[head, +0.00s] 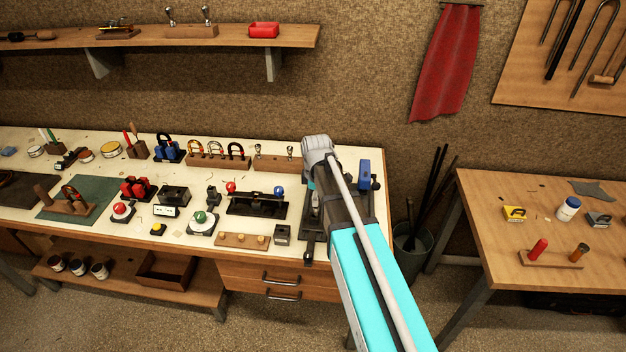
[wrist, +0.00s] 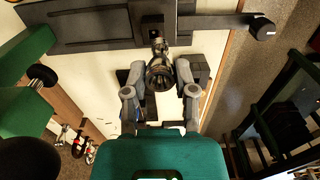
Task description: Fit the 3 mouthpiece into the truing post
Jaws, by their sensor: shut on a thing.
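In the wrist view my gripper (wrist: 159,84) has a finger on each side of a dark, shiny metal mouthpiece (wrist: 159,73) and is shut on it. The mouthpiece's round cup faces the camera, and its narrow end points toward a dark block on a dark metal fixture (wrist: 95,27), which looks like the truing post. I cannot tell whether the narrow end is inside the block or only in front of it. In the head view my arm hides the gripper and most of the fixture (head: 311,222) at the bench's right end.
A wooden rack (head: 276,164) with two small metal mouthpieces stands at the back of the bench (head: 150,222). A blue block (head: 363,172) stands just right of my arm. A dark lever with a round knob (wrist: 262,28) reaches right from the fixture. Tools crowd the bench leftward.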

